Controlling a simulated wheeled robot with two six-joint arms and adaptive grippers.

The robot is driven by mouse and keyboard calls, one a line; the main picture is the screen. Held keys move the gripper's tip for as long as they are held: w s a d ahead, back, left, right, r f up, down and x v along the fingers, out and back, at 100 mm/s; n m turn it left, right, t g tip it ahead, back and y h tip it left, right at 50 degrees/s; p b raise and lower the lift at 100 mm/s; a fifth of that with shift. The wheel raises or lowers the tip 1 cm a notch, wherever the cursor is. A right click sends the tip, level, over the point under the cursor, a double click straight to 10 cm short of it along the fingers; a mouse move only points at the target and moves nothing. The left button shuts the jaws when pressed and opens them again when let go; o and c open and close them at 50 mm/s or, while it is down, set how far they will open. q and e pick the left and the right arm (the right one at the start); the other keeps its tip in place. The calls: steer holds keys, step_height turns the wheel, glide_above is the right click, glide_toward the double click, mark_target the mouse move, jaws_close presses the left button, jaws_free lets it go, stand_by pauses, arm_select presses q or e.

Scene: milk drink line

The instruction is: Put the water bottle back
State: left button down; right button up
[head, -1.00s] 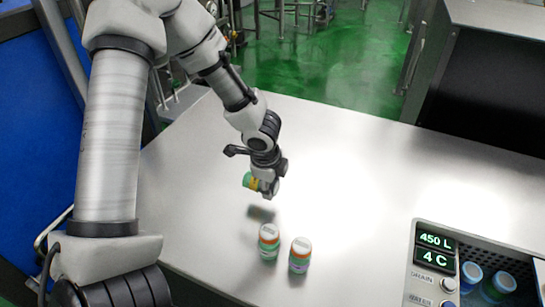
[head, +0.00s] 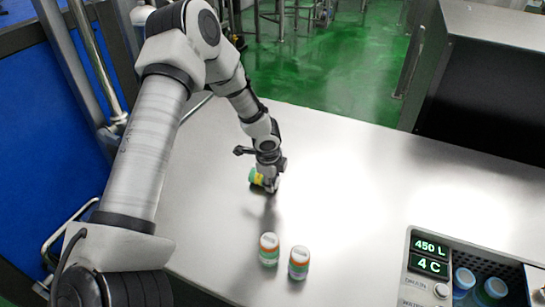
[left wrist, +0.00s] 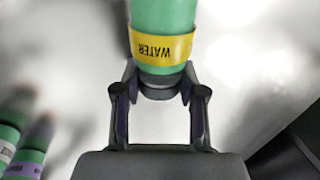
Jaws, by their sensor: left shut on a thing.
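The water bottle (head: 257,177) is green with a yellow band. In the left wrist view its band (left wrist: 160,48) reads "WATER". My left gripper (head: 270,186) is shut on the bottle's narrow dark end, and its two fingers (left wrist: 158,92) sit on either side of that end. In the head view the bottle is tilted, over the table behind the two standing bottles. I cannot tell whether it touches the table. My right gripper is not in view.
The table's middle is clear.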

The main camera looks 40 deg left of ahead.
arm_select(q)
steer(key=c, duration=0.7)
jaws_free()
steer(key=shift+f, duration=0.1)
steer(key=shift+o, duration=0.2)
